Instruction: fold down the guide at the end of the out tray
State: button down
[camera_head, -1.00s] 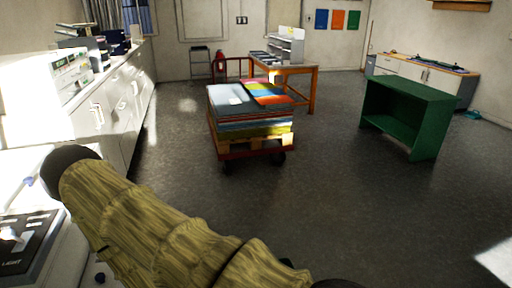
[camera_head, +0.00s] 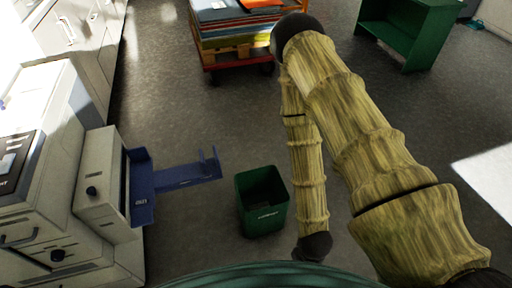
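The blue out tray (camera_head: 176,179) sticks out to the right from the side of a white machine (camera_head: 100,180) at the lower left. The near blue plate by the machine carries small white lettering that looks like "OUT". At the tray's right end the blue guide (camera_head: 213,162) stands upright. Nothing is seen lying on the tray. My yellowish, bamboo-like arm fills the right of the view, well to the right of the tray and apart from it. No gripper fingers can be made out.
A green bin (camera_head: 262,203) stands on the floor just right of the tray's end, between it and my arm. A pallet cart (camera_head: 222,59) with stacked coloured sheets and a green shelf (camera_head: 407,35) are farther back. Grey floor beyond the tray is clear.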

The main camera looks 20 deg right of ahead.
aim_at(215, 150)
jog(key=z, duration=0.1)
jog(key=k, duration=1.35)
jog(key=u, duration=0.65)
jog(key=i, duration=1.9)
jog(key=z, duration=0.55)
